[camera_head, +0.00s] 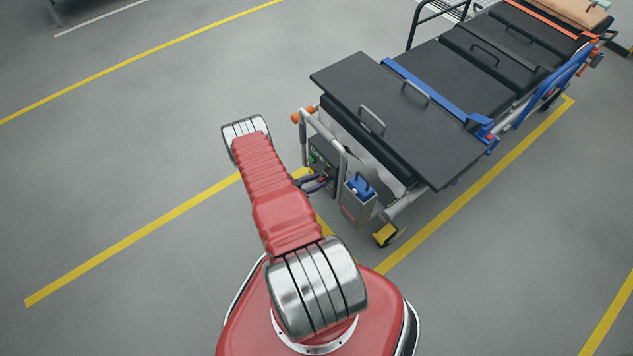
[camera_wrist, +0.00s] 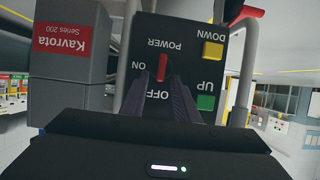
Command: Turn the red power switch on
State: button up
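The red power switch (camera_wrist: 162,68) is a small upright lever on a dark control panel (camera_wrist: 215,75), whose lettering is upside down in the wrist view. ON is printed to its left and OFF below it; its long axis lines up with OFF. The control box (camera_head: 322,152) also shows in the head view, at the near end of the bed-like platform. My gripper (camera_wrist: 161,83) has two dark purple fingers, spread apart, with OFF visible between them. The fingertips are just below the switch in the wrist view; whether they touch it I cannot tell.
A yellow DOWN button (camera_wrist: 213,50) and a green UP button (camera_wrist: 206,102) are right of the switch. A grey Kavrota box (camera_wrist: 72,45) stands to the left. Metal tubes flank the panel. The black platform (camera_head: 400,105) extends up and right. Open grey floor lies left.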

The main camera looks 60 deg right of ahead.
jog(key=shift+c, duration=0.7)
grip_shut()
jog(key=shift+s+a, duration=0.1)
jog(key=s+f+m+t+h, duration=0.1)
jog(key=m+h, duration=0.1)
jog(key=m, duration=0.2)
jog(key=s+a+f+m+t+h, duration=0.1)
jog(key=m+t+h, duration=0.1)
jog(key=m, duration=0.3)
jog(key=s+f+m+t+h, duration=0.1)
jog(key=m, duration=0.3)
jog(key=shift+a+f+m+t+h, duration=0.2)
jog(key=shift+a+m+t+h, duration=0.1)
jog(key=shift+h, duration=0.1)
dwell(0.7)
